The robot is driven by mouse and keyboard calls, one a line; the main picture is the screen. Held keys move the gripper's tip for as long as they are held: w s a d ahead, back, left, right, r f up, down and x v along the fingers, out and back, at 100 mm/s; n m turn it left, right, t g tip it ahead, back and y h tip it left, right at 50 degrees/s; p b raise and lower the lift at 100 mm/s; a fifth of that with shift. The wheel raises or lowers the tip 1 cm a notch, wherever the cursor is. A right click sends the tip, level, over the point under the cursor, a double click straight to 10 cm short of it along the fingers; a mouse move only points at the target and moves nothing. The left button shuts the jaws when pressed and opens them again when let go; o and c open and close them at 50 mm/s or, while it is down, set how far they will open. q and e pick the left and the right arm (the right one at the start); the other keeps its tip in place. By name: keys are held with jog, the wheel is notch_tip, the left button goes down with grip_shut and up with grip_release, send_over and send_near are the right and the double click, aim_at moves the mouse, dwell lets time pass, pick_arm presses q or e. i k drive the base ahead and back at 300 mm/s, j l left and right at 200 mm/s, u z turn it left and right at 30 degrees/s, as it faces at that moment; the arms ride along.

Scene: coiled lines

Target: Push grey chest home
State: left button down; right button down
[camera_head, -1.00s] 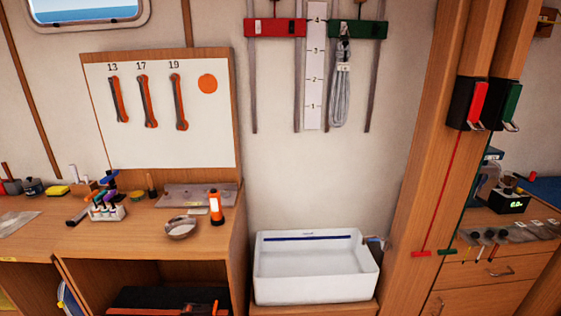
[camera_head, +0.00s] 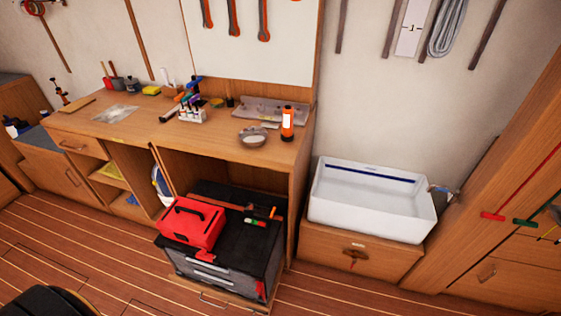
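The grey chest (camera_head: 212,277) stands partly under the workbench and juts out in front of it. Its top is dark, and its grey front has drawer handles. A red case with a dark handle (camera_head: 192,222) sits on its top at the left. A long-handled tool and small red, green and orange items lie on the top behind and right of the case. A red patch shows at the chest's front right corner. Neither of my grippers shows in the head view.
The wooden workbench (camera_head: 130,128) runs above the chest and to the left. A white sink (camera_head: 366,205) on a wooden cabinet stands to the right. The plank floor (camera_head: 110,268) is open in front. A dark rounded thing (camera_head: 48,303) shows at the bottom left.

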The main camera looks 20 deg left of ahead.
aim_at(229, 242)
jog(key=u, duration=1.55)
